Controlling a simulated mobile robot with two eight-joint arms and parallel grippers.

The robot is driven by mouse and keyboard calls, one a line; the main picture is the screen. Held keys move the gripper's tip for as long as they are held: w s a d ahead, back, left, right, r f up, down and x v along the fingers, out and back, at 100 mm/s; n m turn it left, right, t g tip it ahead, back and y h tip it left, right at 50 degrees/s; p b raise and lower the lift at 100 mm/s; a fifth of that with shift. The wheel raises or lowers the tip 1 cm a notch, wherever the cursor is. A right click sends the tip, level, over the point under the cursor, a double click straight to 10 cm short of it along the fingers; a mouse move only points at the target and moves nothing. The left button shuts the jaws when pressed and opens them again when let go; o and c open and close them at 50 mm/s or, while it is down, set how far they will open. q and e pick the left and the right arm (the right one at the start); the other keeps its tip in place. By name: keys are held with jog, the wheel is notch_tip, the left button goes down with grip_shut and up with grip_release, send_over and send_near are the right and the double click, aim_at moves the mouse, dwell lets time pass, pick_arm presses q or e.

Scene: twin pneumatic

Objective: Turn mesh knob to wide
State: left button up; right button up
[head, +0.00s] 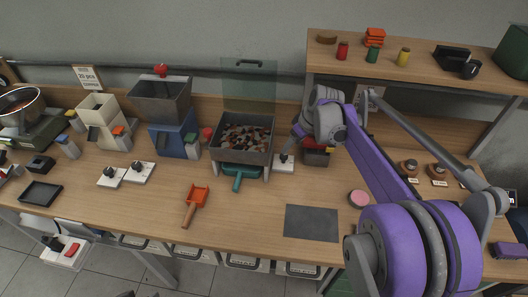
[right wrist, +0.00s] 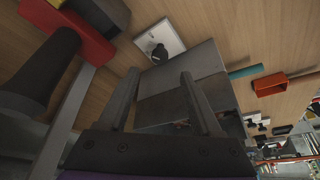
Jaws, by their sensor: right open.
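A white plate (head: 284,166) with a small dark knob on it sits just right of the grey bin of mixed pieces (head: 243,136); I take it as the mesh knob, though no marking is readable. My right gripper (head: 289,150) is above this knob in the head view and partly covers it. In the right wrist view the black knob (right wrist: 159,53) stands on its white plate, a little beyond the fingertips. The right gripper's two fingers (right wrist: 160,76) are apart, with nothing between them. Which way the knob points is not clear. My left gripper is not in view.
A red and dark box (head: 317,156) stands close right of the knob. An orange scoop (head: 196,200), a grey mat (head: 312,223) and a pink disc (head: 358,198) lie nearer the front. Two other knob plates (head: 126,174) are further left.

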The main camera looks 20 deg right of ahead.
aim_at(284, 156)
jog(key=x, duration=0.7)
jog(key=shift+w+f, duration=0.1)
jog(key=shift+f, duration=0.15)
grip_shut()
